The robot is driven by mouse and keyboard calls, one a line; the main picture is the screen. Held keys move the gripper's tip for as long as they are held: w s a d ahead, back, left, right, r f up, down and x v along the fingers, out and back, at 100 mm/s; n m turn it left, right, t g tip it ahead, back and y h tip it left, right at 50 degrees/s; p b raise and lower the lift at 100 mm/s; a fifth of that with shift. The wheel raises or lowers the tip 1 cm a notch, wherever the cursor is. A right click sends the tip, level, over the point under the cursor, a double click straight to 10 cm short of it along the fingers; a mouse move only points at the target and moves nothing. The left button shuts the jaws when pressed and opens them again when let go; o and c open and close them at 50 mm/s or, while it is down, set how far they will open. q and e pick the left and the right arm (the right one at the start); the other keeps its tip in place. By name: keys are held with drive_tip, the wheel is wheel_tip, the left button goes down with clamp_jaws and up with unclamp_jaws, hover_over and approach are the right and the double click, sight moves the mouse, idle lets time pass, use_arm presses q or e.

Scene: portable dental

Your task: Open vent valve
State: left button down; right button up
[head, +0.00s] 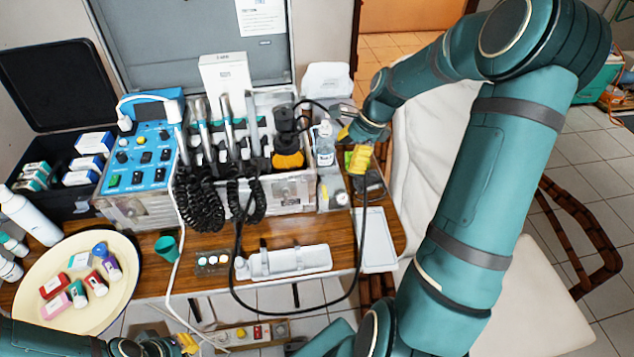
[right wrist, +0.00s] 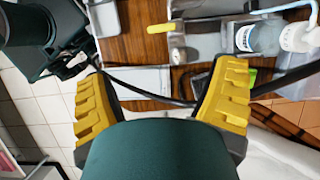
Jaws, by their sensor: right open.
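A small yellow lever (right wrist: 160,28) shows at the top of the right wrist view, beside a grey fitting; it looks like the vent valve's handle, though I cannot be sure. My right gripper (head: 352,147) is in the head view at the right end of the equipment case, above the grey unit (head: 334,198). Its yellow fingers are wide apart with nothing between them in the right wrist view (right wrist: 165,72). The lever lies beyond the fingertips, apart from them. My left gripper (head: 187,344) is low at the left of the head view, partly cut off; its finger opening is unclear.
A clear bottle (head: 325,143) stands close to my right gripper. A black hose (head: 352,285) loops over the table's front edge. A white tray (head: 290,262) and a flat pale panel (head: 374,240) lie in front. A round cream tray (head: 105,312) is at left.

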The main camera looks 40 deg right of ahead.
sight(325, 192)
drive_tip(key=b+x, duration=0.3)
drive_tip(key=x, duration=1)
drive_tip(key=shift+w+f, duration=0.1)
drive_tip(key=shift+w, duration=0.1)
drive_tip(key=c, duration=1)
drive_tip(key=shift+s, duration=0.15)
drive_tip(key=shift+c, duration=1.4)
